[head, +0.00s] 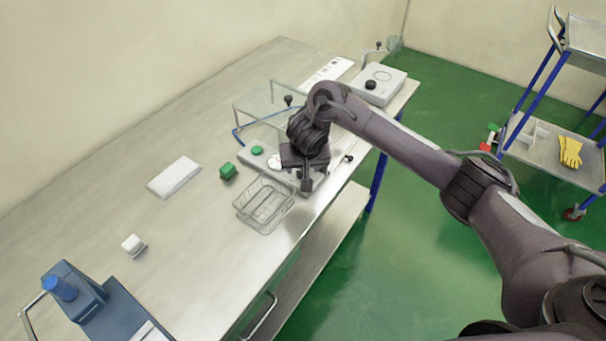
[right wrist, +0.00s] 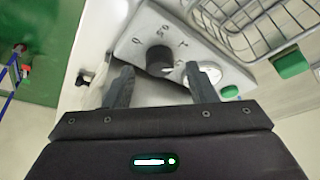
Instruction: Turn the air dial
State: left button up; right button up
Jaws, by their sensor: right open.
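The air dial (right wrist: 159,59) is a black round knob on a light grey panel (right wrist: 128,47) with printed marks around it. In the right wrist view it lies between my right gripper's (right wrist: 160,72) two fingertips, with a gap on each side. I cannot tell whether the fingertips reach down to its height. A round white gauge (right wrist: 209,72) sits beside the dial, partly behind one finger. In the head view, my right gripper (head: 305,180) points down over the panel and hides the dial. The gripper is open and holds nothing. My left gripper is not in view.
A wire basket (head: 264,204) stands close to the panel. A green button (head: 257,150) is on the panel, and a green block (head: 228,171) lies nearby. A clear cover (head: 268,101) stands behind. A grey box with a black knob (head: 380,86) is at the far end.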

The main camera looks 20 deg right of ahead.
jog(key=shift+x, duration=0.85)
jog(key=shift+c, duration=0.4)
jog(key=c, duration=0.9)
